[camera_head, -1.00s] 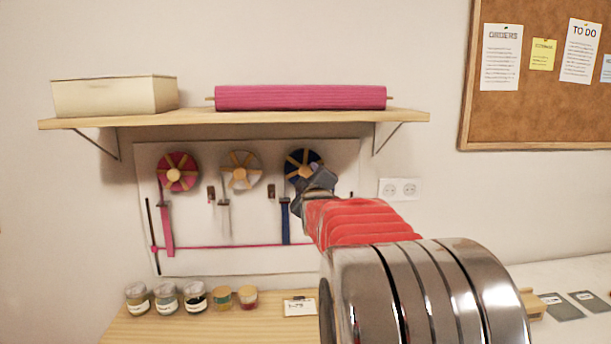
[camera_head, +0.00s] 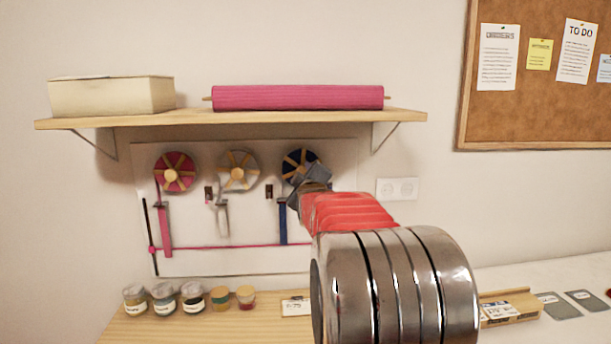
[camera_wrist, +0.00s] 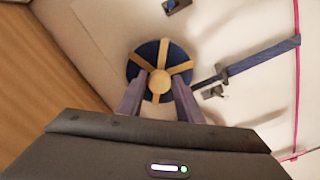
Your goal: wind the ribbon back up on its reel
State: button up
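Three reels hang on a pale wall board: a pink reel (camera_head: 176,172), a white reel (camera_head: 238,170) and a blue reel (camera_head: 301,167). Each has wooden spokes and a round hub. A blue ribbon (camera_head: 283,222) hangs below the blue reel; it also shows at right in the wrist view (camera_wrist: 262,59). My gripper (camera_head: 310,178) is at the blue reel and covers its lower right part. In the wrist view my gripper (camera_wrist: 160,82) is open, its two fingers apart on either side of the blue reel's hub (camera_wrist: 160,81). Contact cannot be told.
A shelf (camera_head: 240,117) above the board holds a cream box (camera_head: 112,97) and a pink roll (camera_head: 298,97). A pink line (camera_head: 215,247) runs low across the board. Several jars (camera_head: 193,297) stand on the wooden table below. A socket (camera_head: 397,188) is right of the board.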

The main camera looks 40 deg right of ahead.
jog(key=c, duration=0.6)
jog(key=shift+d, duration=0.1)
jog(key=shift+w+f, duration=0.1)
dwell(0.5)
